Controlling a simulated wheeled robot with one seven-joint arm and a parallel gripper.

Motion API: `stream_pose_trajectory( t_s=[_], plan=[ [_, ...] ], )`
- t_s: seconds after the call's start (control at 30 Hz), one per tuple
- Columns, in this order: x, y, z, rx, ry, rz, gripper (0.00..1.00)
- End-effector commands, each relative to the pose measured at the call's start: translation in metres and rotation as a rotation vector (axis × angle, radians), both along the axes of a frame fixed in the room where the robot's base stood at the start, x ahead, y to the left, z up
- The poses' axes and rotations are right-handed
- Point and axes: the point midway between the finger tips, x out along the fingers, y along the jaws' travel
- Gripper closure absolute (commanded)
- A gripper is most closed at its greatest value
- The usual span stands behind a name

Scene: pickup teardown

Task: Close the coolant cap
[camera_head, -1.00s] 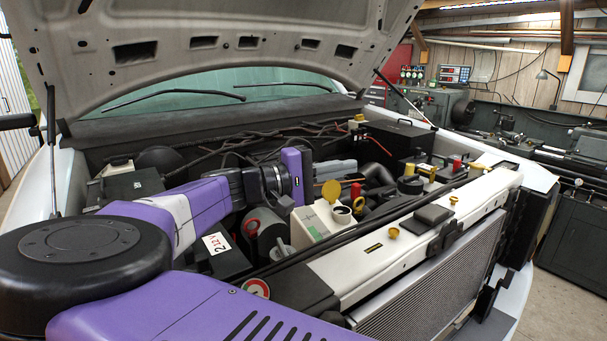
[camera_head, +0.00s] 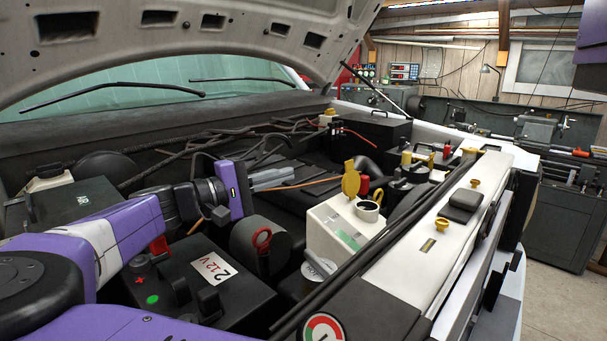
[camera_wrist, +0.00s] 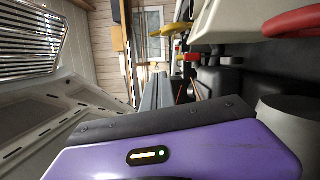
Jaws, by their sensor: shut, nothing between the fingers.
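The yellow coolant cap (camera_head: 351,180) stands open, tilted up on its hinge, on the white coolant reservoir (camera_head: 335,232). The reservoir's dark round neck (camera_head: 368,209) is uncovered beside it. My gripper (camera_head: 286,175) is shut and empty, its grey fingers reaching right from the purple hand. In the picture it is left of the cap, apart from it. In the wrist view the shut fingers (camera_wrist: 168,92) show beyond the purple hand. The white reservoir (camera_wrist: 240,18) is at upper right, with the yellow cap (camera_wrist: 185,34) at its left edge.
A black 12 V battery (camera_head: 190,275) and a red ring handle (camera_head: 262,238) lie in front of the gripper. Dark hoses run behind it. A white crossmember (camera_head: 415,255) is right of the reservoir. The raised hood (camera_head: 200,45) hangs above.

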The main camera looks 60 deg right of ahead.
Motion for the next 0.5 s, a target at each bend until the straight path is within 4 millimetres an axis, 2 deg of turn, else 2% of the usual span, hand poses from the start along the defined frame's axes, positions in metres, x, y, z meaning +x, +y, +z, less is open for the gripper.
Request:
stream_pose_trajectory(
  t_s=[0.17, 0.5],
  plan=[
    [-0.012, -0.021, 0.003, -0.001, 0.0, -0.005, 1.0],
    [-0.043, -0.081, 0.007, -0.001, 0.002, -0.005, 1.0]
  ],
)
